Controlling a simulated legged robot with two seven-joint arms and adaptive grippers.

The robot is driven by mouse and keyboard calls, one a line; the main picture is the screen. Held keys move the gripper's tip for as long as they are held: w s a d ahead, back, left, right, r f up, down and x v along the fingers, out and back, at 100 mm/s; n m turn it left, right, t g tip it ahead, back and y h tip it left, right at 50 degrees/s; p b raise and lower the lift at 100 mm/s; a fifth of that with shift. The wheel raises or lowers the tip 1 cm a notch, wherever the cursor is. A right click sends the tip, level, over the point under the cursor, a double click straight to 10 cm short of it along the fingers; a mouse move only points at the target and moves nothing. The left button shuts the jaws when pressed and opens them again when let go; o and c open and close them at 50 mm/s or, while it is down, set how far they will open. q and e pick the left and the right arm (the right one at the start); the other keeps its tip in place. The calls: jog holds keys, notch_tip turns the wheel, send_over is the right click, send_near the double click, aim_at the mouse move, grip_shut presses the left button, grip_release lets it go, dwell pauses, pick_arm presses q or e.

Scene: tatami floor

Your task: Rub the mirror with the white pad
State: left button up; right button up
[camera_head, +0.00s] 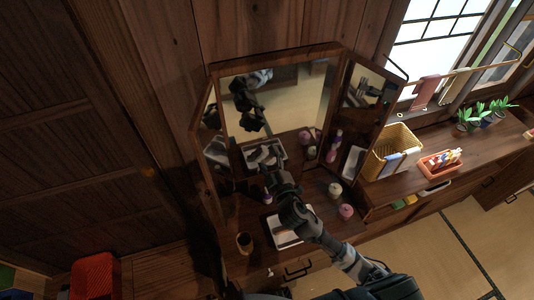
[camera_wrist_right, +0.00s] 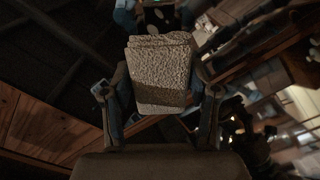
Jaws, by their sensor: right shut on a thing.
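The mirror (camera_head: 292,98) stands on a dark wooden dresser, with a large middle panel and two angled side wings. The white pad (camera_wrist_right: 160,70) is pale and rough-textured, and it sits between the fingers of my right gripper in the right wrist view. My right gripper (camera_head: 270,172) is shut on the pad and reaches up in front of the lower part of the middle panel. In the head view I cannot make out the pad clearly, nor whether it touches the glass. My arm shows as a reflection in the mirror. My left gripper is not in view.
A white tray (camera_head: 282,235), a dark cup (camera_head: 244,241) and pink jars (camera_head: 346,211) stand on the dresser close to my right arm. A yellow basket (camera_head: 394,147) and an orange tray (camera_head: 438,168) stand on the counter to the right. A red crate (camera_head: 95,275) is at lower left.

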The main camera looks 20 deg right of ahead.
aim_at(260, 141)
jog(key=shift+s+d, duration=0.1)
jog(key=shift+s, duration=1.45)
jog(key=shift+w, duration=0.1)
jog(key=w+f, duration=0.1)
jog(key=w, duration=0.6)
jog(key=shift+f, duration=0.3)
jog(key=shift+w+a, duration=0.2)
jog(key=shift+w, duration=0.85)
